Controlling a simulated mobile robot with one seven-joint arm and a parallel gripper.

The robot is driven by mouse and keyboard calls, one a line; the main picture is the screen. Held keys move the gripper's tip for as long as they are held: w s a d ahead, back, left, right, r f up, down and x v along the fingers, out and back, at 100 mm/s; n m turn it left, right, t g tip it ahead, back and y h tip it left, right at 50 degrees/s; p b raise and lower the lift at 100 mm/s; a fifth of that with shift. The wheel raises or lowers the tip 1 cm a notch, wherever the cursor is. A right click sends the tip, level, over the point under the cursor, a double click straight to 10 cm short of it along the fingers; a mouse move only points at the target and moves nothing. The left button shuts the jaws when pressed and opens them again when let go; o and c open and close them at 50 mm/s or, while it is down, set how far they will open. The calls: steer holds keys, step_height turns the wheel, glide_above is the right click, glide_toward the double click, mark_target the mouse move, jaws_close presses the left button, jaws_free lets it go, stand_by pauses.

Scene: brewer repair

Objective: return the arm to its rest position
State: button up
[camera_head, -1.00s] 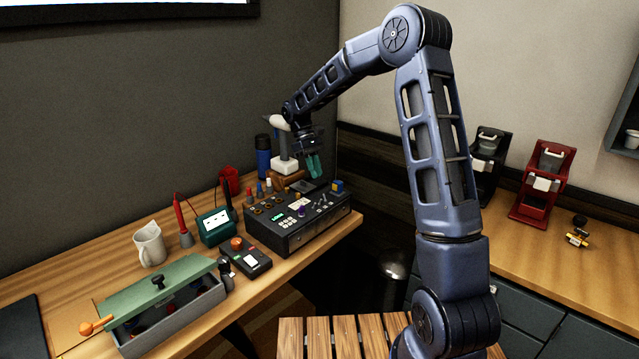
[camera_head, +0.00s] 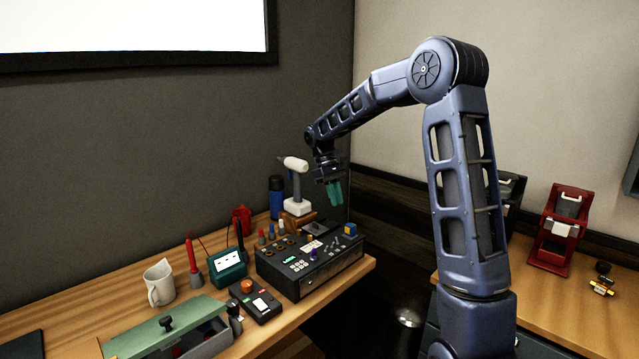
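My gripper (camera_head: 334,190) hangs at the end of my blue-grey arm, pointing down, with teal fingers. It is in the air above the right end of the black control box (camera_head: 300,282), apart from it. The fingers look close together and I see nothing between them, but they are too small to tell whether they are open or shut. My arm rises at the right of the picture, bends at a high elbow and reaches left over the gap between the two counters.
The left bench (camera_head: 85,318) holds a white mug (camera_head: 159,283), a teal meter (camera_head: 227,266), a green-lidded box (camera_head: 165,328), a blue bottle (camera_head: 276,198) and a white-headed stand (camera_head: 297,190). The right counter (camera_head: 560,305) holds a red brewer (camera_head: 557,232). Dark open floor lies between them.

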steer(key=s+d+r+m+t+y, duration=0.1)
steer(key=s+d+r+m+t, duration=0.1)
steer(key=s+d+r, duration=0.4)
steer(key=s+d+r+m+t+y, duration=0.1)
steer(key=s+d+r+m+t, duration=0.15)
steer(key=s+d, duration=0.6)
steer(key=s+d+m+t, duration=0.2)
steer(key=s+d, duration=0.1)
steer(key=s, duration=0.5)
steer(key=s+d+f+m+t+y, duration=0.1)
steer(key=s+d+m+t, duration=0.1)
steer(key=s, duration=0.6)
steer(key=d+m, duration=0.1)
steer(key=d, duration=0.1)
steer(key=shift+d+f, duration=0.3)
